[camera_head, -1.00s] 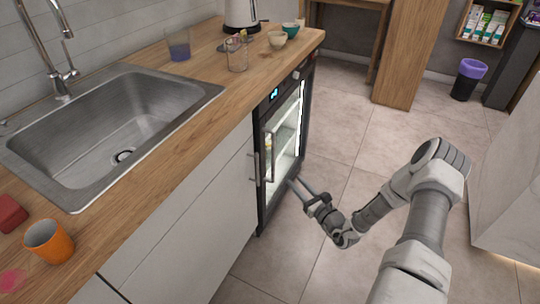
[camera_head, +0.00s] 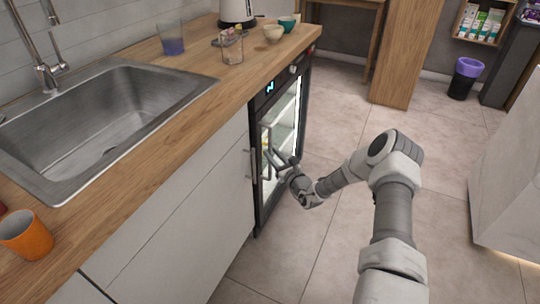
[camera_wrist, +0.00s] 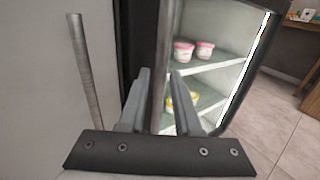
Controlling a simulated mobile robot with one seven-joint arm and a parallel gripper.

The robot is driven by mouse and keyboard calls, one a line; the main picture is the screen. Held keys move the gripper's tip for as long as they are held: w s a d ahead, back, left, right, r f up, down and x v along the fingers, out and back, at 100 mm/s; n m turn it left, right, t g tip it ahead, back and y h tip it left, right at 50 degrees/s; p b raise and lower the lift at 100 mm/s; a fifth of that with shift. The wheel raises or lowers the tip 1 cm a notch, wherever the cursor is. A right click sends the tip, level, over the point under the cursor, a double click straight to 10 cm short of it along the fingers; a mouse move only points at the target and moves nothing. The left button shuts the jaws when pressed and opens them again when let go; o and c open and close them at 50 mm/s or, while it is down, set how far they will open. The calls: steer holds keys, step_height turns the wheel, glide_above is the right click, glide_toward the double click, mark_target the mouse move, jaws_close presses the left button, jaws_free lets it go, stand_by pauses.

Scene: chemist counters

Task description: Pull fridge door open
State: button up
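The fridge (camera_head: 286,118) is a black under-counter unit with a lit glass front, and its door (camera_wrist: 218,70) looks shut. In the wrist view, pink-and-white tubs (camera_wrist: 194,50) and a yellow item show on its shelves. My gripper (camera_head: 274,159) is at the left part of the fridge front. It is open in the wrist view (camera_wrist: 161,80), with one finger on each side of a grey upright strip or bar (camera_wrist: 159,88) along the door's left side. I cannot tell whether the fingers touch it.
A white cabinet front with an upright metal handle (camera_wrist: 86,70) is just left of the fridge. The wooden counter (camera_head: 150,120) above holds a sink (camera_head: 100,110), an orange cup (camera_head: 27,236), glasses and bowls. The floor (camera_head: 330,215) in front is clear; a pale block stands at right.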

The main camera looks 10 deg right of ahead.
steer(key=shift+x, duration=1.05)
jaws_close()
stand_by(0.7)
